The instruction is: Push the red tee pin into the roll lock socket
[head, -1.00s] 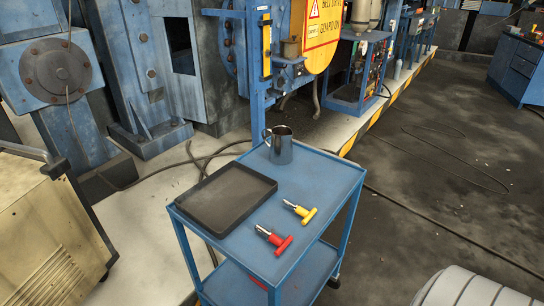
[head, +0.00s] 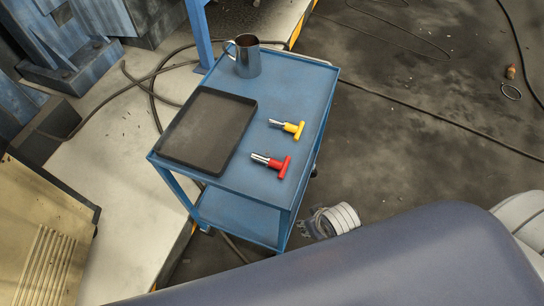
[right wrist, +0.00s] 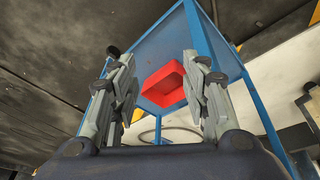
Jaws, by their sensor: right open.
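The red tee pin (head: 281,167) lies on the blue cart's top (head: 295,90), at the near right. Its metal shaft points left and its red handle is at the right. A yellow tee pin (head: 294,129) lies just behind it. My right gripper (head: 308,228) is low beside the cart's near right leg, below the top and apart from both pins. In the right wrist view my right gripper (right wrist: 158,65) has its fingers spread with nothing held between them. I cannot make out the roll lock socket. My left gripper is not in view.
A black tray (head: 208,130) and a metal jug (head: 243,57) share the cart's top. A red bin (right wrist: 165,84) shows beyond my right fingers. My arm covers the bottom of the head view. Cables (head: 150,75) run across the floor left of the cart.

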